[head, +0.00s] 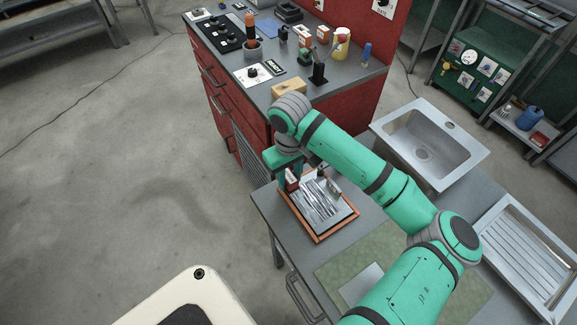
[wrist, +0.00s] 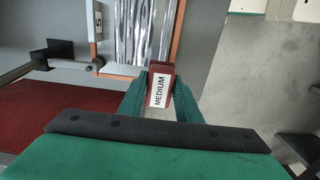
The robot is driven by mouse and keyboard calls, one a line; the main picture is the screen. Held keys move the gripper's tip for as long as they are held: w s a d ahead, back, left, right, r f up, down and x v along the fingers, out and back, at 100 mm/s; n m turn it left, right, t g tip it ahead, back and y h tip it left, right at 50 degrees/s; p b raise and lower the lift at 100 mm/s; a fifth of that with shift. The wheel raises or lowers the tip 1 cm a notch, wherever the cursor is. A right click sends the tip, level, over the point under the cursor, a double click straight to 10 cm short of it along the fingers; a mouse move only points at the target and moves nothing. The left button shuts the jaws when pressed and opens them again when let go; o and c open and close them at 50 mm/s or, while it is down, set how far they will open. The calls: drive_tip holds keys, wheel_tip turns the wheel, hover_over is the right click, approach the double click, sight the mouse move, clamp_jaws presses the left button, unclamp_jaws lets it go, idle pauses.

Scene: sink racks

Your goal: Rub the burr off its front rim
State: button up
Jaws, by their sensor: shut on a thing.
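My gripper (wrist: 160,98) is shut on a dark red block (wrist: 160,72) with a white label reading "MEDIUM". In the wrist view the frame's rim (wrist: 179,28) and the metal panel (wrist: 146,32) end just beyond the block. I cannot tell whether the block touches the rim. No burr can be made out. My arm hides part of the far side of the frame.
A steel sink (head: 425,145) and a slatted steel rack (head: 535,258) lie to the right. A green mat (head: 335,268) is in front. The red cabinet's top (head: 350,75) behind carries several tools. Left of the bench is open floor (head: 120,180).

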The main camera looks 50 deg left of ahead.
drive_tip(key=shift+r, duration=2.5)
drive_tip(key=shift+w, duration=0.1)
